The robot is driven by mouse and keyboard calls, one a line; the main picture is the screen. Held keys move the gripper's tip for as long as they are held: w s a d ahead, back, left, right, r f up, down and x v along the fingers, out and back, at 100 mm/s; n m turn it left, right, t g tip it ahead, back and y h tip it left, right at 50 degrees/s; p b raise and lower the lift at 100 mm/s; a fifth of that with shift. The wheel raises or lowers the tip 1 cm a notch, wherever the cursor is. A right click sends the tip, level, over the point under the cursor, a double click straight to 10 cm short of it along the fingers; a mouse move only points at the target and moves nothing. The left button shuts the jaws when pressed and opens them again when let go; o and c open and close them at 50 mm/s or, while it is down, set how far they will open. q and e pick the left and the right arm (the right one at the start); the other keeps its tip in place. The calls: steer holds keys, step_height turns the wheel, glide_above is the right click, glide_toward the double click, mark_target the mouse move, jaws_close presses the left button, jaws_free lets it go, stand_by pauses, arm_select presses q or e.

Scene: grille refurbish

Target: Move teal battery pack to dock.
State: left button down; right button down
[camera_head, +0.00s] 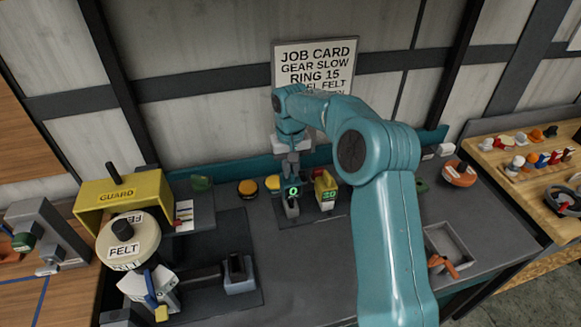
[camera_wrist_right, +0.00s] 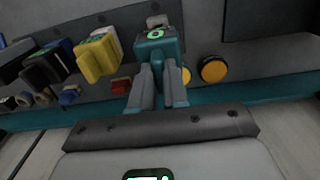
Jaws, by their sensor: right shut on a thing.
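The teal battery pack (camera_head: 292,187) is near the back middle of the grey bench, with a green display at it. My right gripper (camera_head: 291,177) is above it, pointing down and shut on it. In the right wrist view the teal pack (camera_wrist_right: 158,43) is between the two grey fingers (camera_wrist_right: 161,85). A dark cradle-like dock (camera_head: 292,208) is directly below the pack. I cannot tell whether the pack is seated in it or just above. My left gripper is not in view.
A yellow guard (camera_head: 120,198) and felt wheel (camera_head: 128,238) stand at the left. A grey tray (camera_head: 450,245) and orange bowl (camera_head: 459,173) are at the right. The bench front is clear around the middle.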

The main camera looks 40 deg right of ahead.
mark_target(290, 180)
steer(key=shift+f+b, duration=1.55)
steer(key=shift+f, duration=0.8)
steer(key=c, duration=1.1)
jaws_free()
steer(key=shift+o, duration=0.2)
steer(key=shift+w+r, duration=0.1)
steer(key=shift+r, duration=0.3)
step_height(290, 180, up, 16)
steer(key=p, duration=0.1)
steer(key=shift+f, duration=0.15)
steer(key=shift+s, duration=0.25)
